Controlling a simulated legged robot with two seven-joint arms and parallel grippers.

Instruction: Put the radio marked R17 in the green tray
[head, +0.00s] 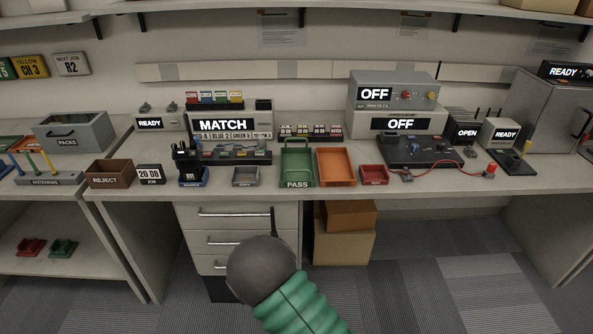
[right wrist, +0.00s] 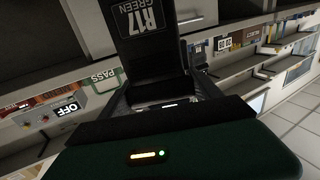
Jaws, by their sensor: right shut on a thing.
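The black radio marked R17 GREEN (right wrist: 145,32) is upside down in the right wrist view, between the fingers of my right gripper (right wrist: 160,84), which is shut on it. In the head view my grey and green right arm covers the gripper and nearly all of the radio. A thin black rod (head: 274,221), perhaps its antenna, sticks up above the arm, in front of the drawers. The green tray (head: 297,183), marked PASS, stands at the bench's front edge and looks empty. It also shows in the right wrist view (right wrist: 104,77). My left gripper is not in view.
An orange tray (head: 336,183) stands just right of the green one, then a small red tray (head: 374,184). A small grey tray (head: 246,183) and a dark radio in a blue stand (head: 193,183) are to the left. Test equipment fills the back.

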